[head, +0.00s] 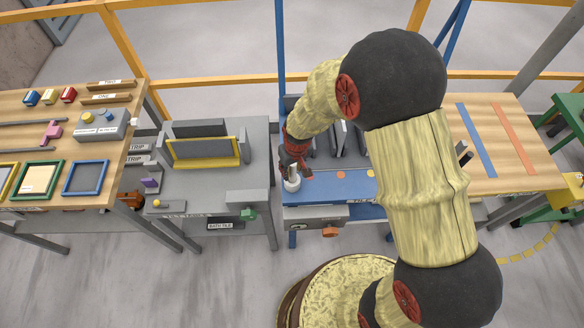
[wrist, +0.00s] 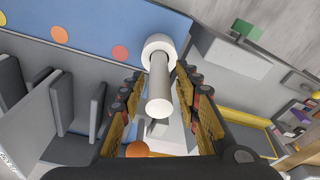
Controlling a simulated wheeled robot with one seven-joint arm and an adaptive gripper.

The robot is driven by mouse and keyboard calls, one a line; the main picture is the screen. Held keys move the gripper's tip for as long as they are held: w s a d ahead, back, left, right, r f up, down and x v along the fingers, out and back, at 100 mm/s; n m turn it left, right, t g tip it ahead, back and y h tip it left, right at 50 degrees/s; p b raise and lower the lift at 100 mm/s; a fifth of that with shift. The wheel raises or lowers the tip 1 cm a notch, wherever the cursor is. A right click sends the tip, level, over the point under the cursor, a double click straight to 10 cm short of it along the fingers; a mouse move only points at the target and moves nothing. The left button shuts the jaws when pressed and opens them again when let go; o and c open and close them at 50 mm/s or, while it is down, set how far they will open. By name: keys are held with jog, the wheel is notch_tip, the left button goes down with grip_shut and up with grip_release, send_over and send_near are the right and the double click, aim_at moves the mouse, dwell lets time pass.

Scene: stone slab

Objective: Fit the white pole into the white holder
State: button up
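The white pole (wrist: 158,85) stands with its near end toward the wrist camera and its far end at the opening of the white ring-shaped holder (wrist: 166,42). How deep it sits in the holder cannot be told. My gripper (wrist: 162,95) has its two fingers spread on either side of the pole, with visible gaps between finger pads and pole. In the head view my gripper (head: 295,163) is directly above the holder (head: 292,185), at the left end of a blue strip on the bench. The pole shows there only as a small pale piece, partly hidden by the fingers.
The blue strip (head: 335,187) with coloured dots runs right of the holder. Grey upright plates (wrist: 62,103) stand near the gripper. A grey bench with a yellow-edged tray (head: 205,160) is to the left, beyond a gap. A wooden table (head: 500,150) is right.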

jog(key=shift+w+r, duration=0.1)
jog(key=shift+r, duration=0.05)
jog(key=shift+r, duration=0.3)
jog(key=s+d+r+m+t, duration=0.1)
jog(key=s+d+r, duration=0.1)
jog(key=r, duration=0.7)
jog(key=s+d+r+p, duration=0.1)
jog(key=s+d+r, duration=0.15)
jog(key=r, duration=0.55)
jog(key=s+d+r+m+t, duration=0.1)
jog(key=s+d+r, duration=0.15)
jog(key=r, duration=0.65)
jog(key=s+d+r+m+t, duration=0.2)
jog(key=s+d+r, duration=0.5)
jog(key=s+r, duration=0.3)
jog(key=s, duration=0.3)
jog(key=shift+h, duration=0.3)
jog(key=shift+d, duration=0.1)
